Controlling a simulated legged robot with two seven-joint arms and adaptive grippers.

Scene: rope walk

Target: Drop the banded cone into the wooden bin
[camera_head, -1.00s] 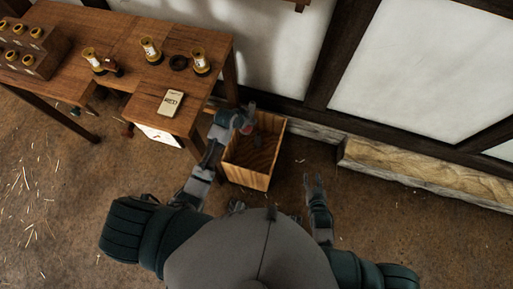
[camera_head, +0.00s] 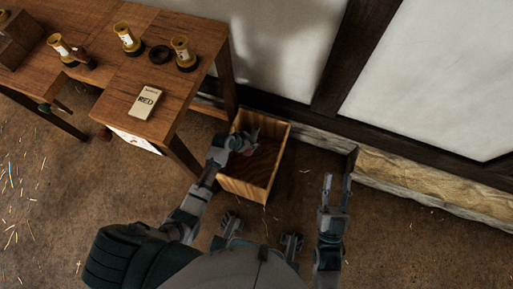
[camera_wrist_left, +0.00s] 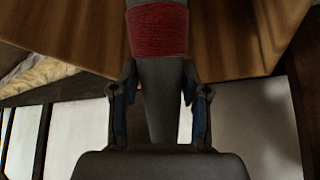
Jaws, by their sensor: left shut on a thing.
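The banded cone (camera_wrist_left: 160,30) is a grey tapered piece with a wide red band. It is held between the two fingers of my left gripper (camera_wrist_left: 157,80), which is shut on it. In the head view my left gripper (camera_head: 249,140) is over the opening of the wooden bin (camera_head: 243,188), and only a bit of red shows at it. The bin's planks (camera_wrist_left: 60,30) fill the top of the wrist view behind the cone. How far the cone is above the bin floor, I cannot tell. My right gripper (camera_head: 337,185) is open and empty, to the right of the bin.
A wooden table (camera_head: 185,95) stands left of the bin, with several yellow-ended spools (camera_head: 127,40), a dark ring (camera_head: 160,54) and a card reading RED (camera_head: 146,103). A wall with a stone ledge (camera_head: 420,180) runs behind the bin. The floor right of the bin is clear.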

